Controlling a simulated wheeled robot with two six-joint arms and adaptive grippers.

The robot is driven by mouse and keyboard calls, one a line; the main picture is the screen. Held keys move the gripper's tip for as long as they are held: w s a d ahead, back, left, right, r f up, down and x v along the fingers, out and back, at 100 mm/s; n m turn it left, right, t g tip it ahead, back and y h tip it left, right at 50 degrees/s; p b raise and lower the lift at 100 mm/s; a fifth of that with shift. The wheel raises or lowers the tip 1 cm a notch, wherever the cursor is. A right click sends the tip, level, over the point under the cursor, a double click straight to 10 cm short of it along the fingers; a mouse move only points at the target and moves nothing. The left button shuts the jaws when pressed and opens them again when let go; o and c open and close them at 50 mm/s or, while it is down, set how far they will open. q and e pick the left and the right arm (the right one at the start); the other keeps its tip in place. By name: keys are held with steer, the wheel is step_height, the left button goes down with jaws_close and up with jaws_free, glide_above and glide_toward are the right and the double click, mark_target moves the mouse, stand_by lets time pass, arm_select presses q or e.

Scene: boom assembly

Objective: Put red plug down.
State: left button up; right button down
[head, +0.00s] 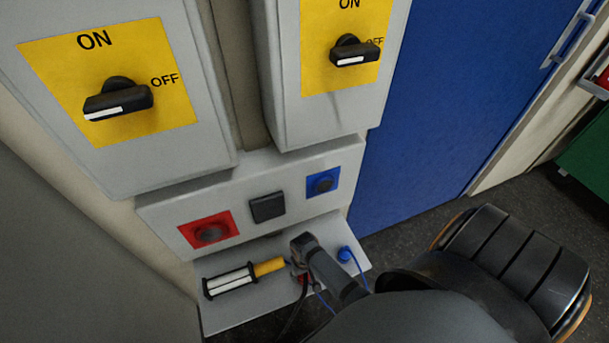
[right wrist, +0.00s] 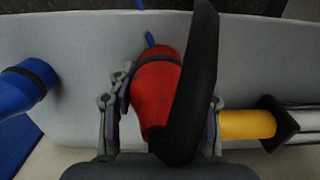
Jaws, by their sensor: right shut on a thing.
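The red plug (right wrist: 156,88) sits between the two fingers of my right gripper (right wrist: 162,108) in the right wrist view. The gripper is shut on it. A thick black cable runs across the plug's right side and hides part of it. In the head view my right gripper (head: 299,266) is low over the light grey shelf (head: 232,315), and only a little red of the plug shows there. I cannot tell whether the plug touches the shelf. My left gripper is not in view.
A blue plug (head: 345,254) with a blue cord is on the shelf, right of the gripper. A yellow-handled tool (head: 268,267) lies close on the left. Red (head: 210,232) and blue (head: 322,182) sockets are on the panel above. The shelf's front left is clear.

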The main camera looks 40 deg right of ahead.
steer(key=c, duration=0.9)
jaws_free()
steer(key=shift+w, duration=0.1)
steer(key=shift+o, duration=1.3)
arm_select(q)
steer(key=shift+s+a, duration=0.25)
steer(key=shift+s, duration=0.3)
arm_select(e)
steer(key=shift+o, duration=0.3)
steer(key=shift+r, duration=0.1)
arm_select(q)
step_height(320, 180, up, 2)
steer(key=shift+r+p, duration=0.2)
steer(key=shift+p, duration=1.05)
arm_select(e)
step_height(320, 180, up, 12)
steer(key=shift+f, duration=0.1)
